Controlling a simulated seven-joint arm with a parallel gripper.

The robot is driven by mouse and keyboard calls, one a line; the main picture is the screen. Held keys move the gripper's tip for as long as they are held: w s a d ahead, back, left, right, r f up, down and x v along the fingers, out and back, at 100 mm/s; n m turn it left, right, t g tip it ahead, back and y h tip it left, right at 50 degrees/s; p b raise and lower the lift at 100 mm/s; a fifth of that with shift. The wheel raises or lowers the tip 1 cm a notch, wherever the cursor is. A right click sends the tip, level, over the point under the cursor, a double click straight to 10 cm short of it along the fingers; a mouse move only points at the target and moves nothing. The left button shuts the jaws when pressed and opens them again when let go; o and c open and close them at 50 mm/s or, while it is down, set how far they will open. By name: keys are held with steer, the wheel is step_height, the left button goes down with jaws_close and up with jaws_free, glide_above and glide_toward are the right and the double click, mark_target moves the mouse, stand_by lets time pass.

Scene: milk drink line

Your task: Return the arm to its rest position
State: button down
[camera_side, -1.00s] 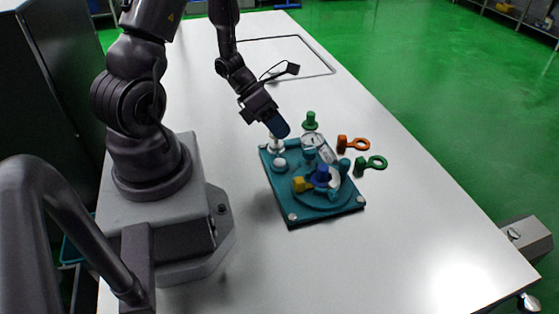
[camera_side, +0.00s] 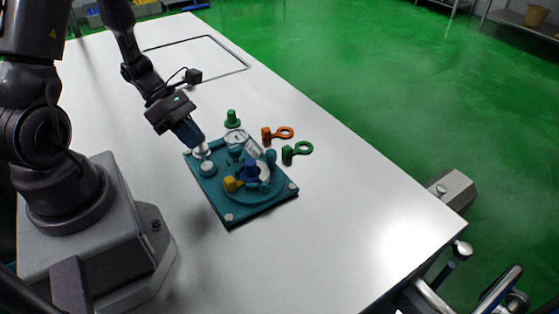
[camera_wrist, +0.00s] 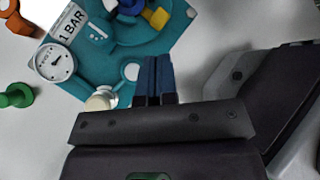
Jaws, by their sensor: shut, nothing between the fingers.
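My gripper (camera_side: 197,145) is shut and empty, its blue fingers pointing down near the back left corner of the teal board (camera_side: 235,212). In the wrist view my gripper (camera_wrist: 155,60) shows its two blue fingers side by side with nothing between them. A white knob (camera_side: 201,153) on the board is close by the fingertips in the side view. In the wrist view the white knob (camera_wrist: 101,99) lies just left of the fingers. Whether the fingers touch the board cannot be told.
The board carries a gauge (camera_wrist: 55,62), a blue knob (camera_side: 251,170) and a yellow piece (camera_side: 231,184). The white table (camera_side: 330,235) is clear in front.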

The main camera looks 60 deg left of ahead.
steer(key=s+d+r+m+y, duration=0.1)
steer(key=d+r+m+y, duration=0.3)
steer(key=r+m, duration=0.7)
steer(key=s+d+r+m+t+y, duration=0.1)
steer(key=d+r+m, duration=0.4)
steer(key=r+m, duration=0.7)
steer(key=s+m+y, duration=0.1)
steer(key=m+y, duration=0.1)
steer(key=m, duration=0.3)
steer(key=shift+d+r+m+t+y, duration=0.2)
steer(key=shift+r+m+t+y, duration=0.1)
steer(key=shift+y, duration=0.1)
steer(key=shift+s, duration=0.1)
stand_by(0.9)
